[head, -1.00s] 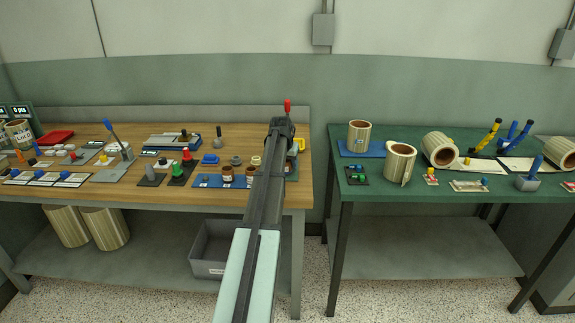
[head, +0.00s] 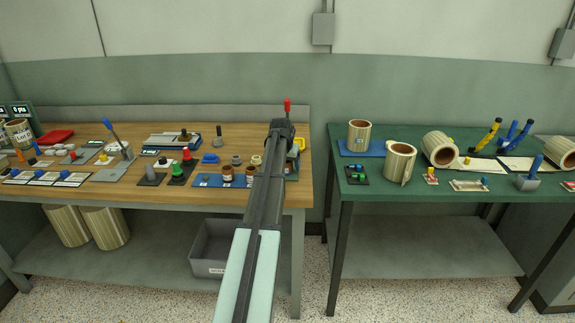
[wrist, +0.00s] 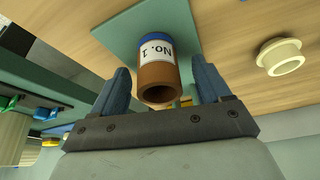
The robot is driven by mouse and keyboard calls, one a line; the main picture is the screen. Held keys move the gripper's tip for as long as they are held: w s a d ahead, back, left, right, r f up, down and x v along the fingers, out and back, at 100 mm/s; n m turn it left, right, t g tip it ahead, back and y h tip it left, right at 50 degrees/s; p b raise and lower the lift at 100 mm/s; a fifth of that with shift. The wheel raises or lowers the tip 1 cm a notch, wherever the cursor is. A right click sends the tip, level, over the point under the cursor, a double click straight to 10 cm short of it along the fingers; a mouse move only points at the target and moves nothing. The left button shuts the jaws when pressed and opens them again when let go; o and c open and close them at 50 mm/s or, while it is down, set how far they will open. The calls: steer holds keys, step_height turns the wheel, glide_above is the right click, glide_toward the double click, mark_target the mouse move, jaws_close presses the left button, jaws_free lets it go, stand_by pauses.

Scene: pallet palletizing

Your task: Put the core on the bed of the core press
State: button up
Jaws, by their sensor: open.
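The core (wrist: 158,75) is a brown tube with a blue band and a white "No. 1" label. In the wrist view it stands on a teal plate (wrist: 117,38), which seems to be the press bed; I cannot tell for sure. My gripper (wrist: 165,85) is open, with one blue finger on each side of the core and a visible gap to each. The core's open brown end faces the camera. In the head view my arm hides the core and most of the press; a red-tipped lever (head: 287,105) shows just behind my gripper (head: 281,130).
A cream flanged piece (wrist: 283,57) lies on the wood beside the plate. Other brown tubes (head: 227,173) stand on a blue mat (head: 205,181) left of my arm. A yellow object (head: 299,144) is close on the right. A green table (head: 345,186) stands across a gap.

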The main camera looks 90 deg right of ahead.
steer(key=v, duration=1.2)
steer(key=shift+r, duration=0.15)
